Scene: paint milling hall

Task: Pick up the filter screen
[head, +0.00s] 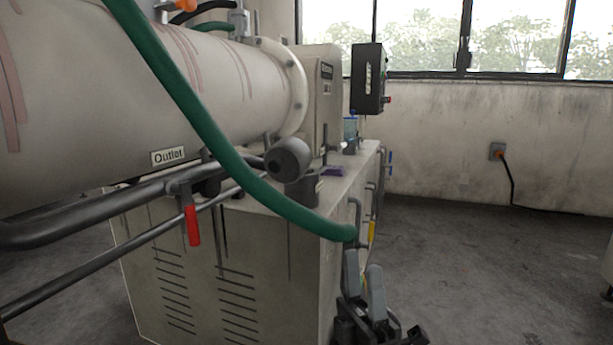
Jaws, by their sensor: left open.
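I cannot make out a filter screen for certain in the head view. My left gripper (363,275) is at the bottom, right of centre, with its two grey fingers pointing up and apart. It is open, and I see nothing between the fingers. It is in front of the right end of the mill's cream base cabinet (235,265). My right gripper is not in view.
A large cream mill drum (95,85) fills the upper left. A green hose (190,105) crosses down to the cabinet's right end. Dark pipes with a red-handled valve (193,225) run along the left. A black control box (367,78) stands behind. The floor (480,270) at right is clear.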

